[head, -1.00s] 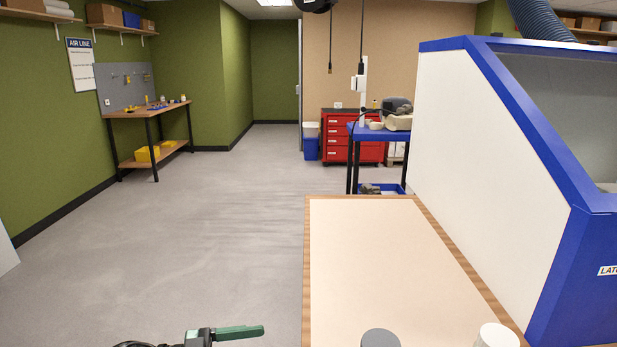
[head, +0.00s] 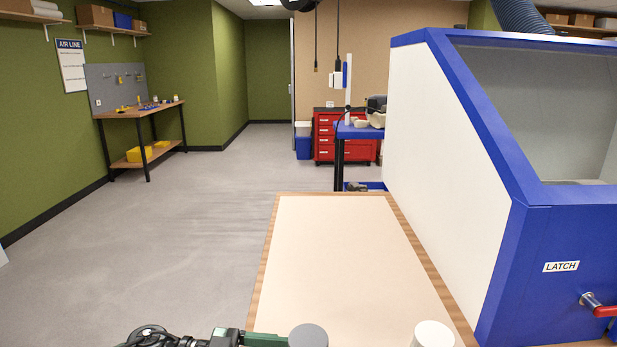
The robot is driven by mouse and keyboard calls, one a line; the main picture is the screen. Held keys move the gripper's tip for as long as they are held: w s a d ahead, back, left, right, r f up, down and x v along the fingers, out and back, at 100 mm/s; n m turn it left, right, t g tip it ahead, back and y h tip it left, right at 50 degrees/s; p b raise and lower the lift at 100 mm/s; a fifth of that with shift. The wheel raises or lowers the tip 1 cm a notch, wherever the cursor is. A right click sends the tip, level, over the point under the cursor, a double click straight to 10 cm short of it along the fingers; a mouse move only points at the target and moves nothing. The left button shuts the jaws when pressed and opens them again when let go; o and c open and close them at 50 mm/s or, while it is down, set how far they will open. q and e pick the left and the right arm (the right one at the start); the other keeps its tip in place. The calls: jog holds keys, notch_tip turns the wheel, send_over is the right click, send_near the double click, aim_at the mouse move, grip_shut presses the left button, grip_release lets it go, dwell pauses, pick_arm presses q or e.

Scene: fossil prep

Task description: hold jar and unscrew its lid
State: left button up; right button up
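A round grey top (head: 308,335), which looks like a jar lid, shows at the bottom edge of the head view, over the near end of the table. Anything below it is cut off. A white round-topped container (head: 432,334) stands to its right, also cut off. My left gripper (head: 268,340) comes in from the bottom left, and its green finger reaches to the left side of the grey top. I cannot tell whether it touches, or whether the fingers are open or shut. My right gripper is out of view.
The table (head: 335,235) is bare beyond the two round tops. A blue and white cabinet (head: 450,190) with a red-handled latch (head: 603,309) stands along its right side. A blue cart (head: 357,131) stands beyond the table. Open floor (head: 150,240) lies to the left.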

pick_arm(q)
jog(key=shift+d+p, duration=0.75)
jog(key=shift+d, duration=0.45)
jog(key=shift+d+f+p, duration=0.2)
jog(key=shift+d+p, duration=0.1)
jog(key=shift+d, duration=0.55)
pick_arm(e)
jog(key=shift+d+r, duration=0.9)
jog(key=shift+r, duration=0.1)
pick_arm(q)
jog(key=shift+c, duration=0.7)
jog(key=c, duration=1.5)
jog(key=o, duration=0.9)
grip_shut()
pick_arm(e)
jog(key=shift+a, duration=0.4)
